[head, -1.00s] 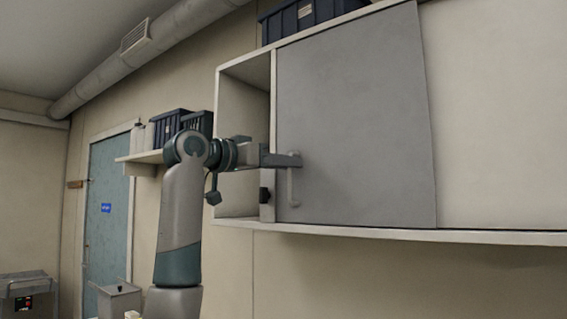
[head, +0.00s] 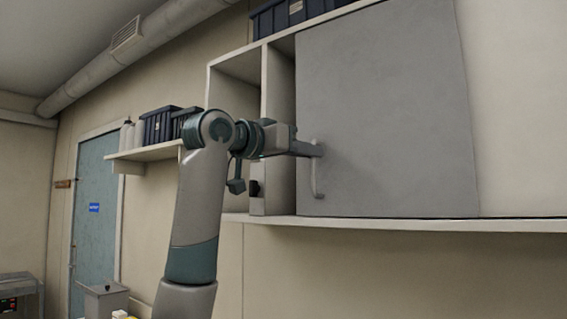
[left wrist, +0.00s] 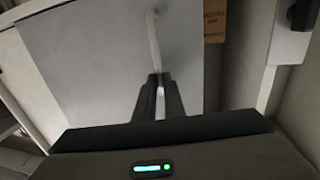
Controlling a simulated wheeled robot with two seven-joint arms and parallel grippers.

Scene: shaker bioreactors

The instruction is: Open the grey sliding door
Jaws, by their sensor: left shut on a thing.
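The grey sliding door (head: 395,115) covers the middle of a white wall cabinet in the head view. Its light vertical handle (head: 317,178) is near its left edge. My left gripper (head: 315,150) is shut on the handle, reaching in from the left. In the left wrist view the two dark fingers (left wrist: 160,84) close around the handle (left wrist: 154,45), with the door (left wrist: 100,55) behind. An open gap with a white divider (head: 278,130) shows left of the door. My right gripper is not in view.
A dark block (head: 255,188) sits on the cabinet's left part. A brown label (left wrist: 215,20) shows beside the door in the left wrist view. Dark crates (head: 290,14) stand on top of the cabinet, and others (head: 160,125) on a shelf at left. A blue door (head: 95,215) is farther left.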

